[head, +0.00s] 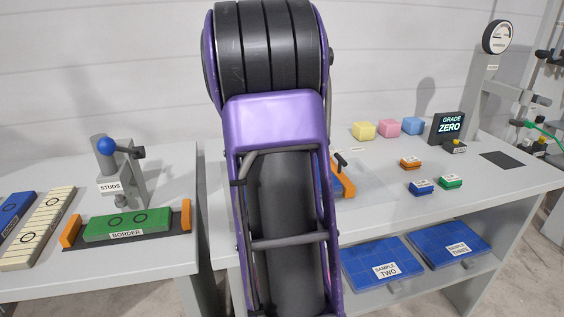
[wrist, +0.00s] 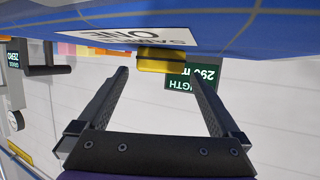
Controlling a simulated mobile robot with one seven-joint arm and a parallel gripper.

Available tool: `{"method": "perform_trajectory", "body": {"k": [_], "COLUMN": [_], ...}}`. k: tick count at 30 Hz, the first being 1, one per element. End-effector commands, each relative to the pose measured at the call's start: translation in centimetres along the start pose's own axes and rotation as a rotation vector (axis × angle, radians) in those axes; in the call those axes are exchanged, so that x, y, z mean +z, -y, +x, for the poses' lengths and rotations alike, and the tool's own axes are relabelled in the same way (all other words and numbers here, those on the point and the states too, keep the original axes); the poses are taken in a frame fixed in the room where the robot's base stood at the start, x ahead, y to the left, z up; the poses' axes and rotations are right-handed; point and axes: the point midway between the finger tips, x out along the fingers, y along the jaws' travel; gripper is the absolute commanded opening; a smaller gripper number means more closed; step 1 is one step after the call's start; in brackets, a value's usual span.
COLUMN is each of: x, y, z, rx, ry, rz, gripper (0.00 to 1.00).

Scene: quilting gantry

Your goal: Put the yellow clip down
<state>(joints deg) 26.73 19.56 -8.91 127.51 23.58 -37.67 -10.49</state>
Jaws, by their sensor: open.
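In the wrist view a yellow clip (wrist: 163,65) with a dark strip sits at the edge of a blue panel (wrist: 255,35) whose white label reads "SAMPLE ONE" upside down. Whether it grips the panel or only lies against it I cannot tell. My gripper (wrist: 159,77) is open, with one finger on each side of the clip, a little short of it and with a gap to each finger. The gap between the fingers is empty. In the head view my own arm fills the middle and hides my gripper, the yellow clip and most of that part of the bench.
Small orange (head: 411,163), blue (head: 421,187) and green (head: 450,182) clips lie on the right bench (head: 385,208). Yellow, pink and blue blocks, a "GRADE ZERO" display (head: 449,127) and a gauge stand stand behind. Blue sample panels (head: 383,265) lie on the shelf below. A stud press (head: 121,172) stands left.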

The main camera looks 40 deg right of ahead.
Motion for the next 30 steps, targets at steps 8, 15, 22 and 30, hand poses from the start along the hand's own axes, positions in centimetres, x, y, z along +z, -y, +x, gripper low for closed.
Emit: {"method": "perform_trajectory", "body": {"k": [8, 15, 22, 30], "x": [-0.2, 0.0, 0.0, 0.0], "y": [0.1, 0.0, 0.0, 0.0], "z": [-6.0, -8.2, -8.3, -8.3], "rx": [-0.002, 0.000, 0.001, 0.001], "ry": [-0.002, 0.000, -0.001, -0.001], "rz": [0.000, 0.000, -0.001, 0.000], "gripper": [1.00, 1.00, 1.00, 1.00]}}
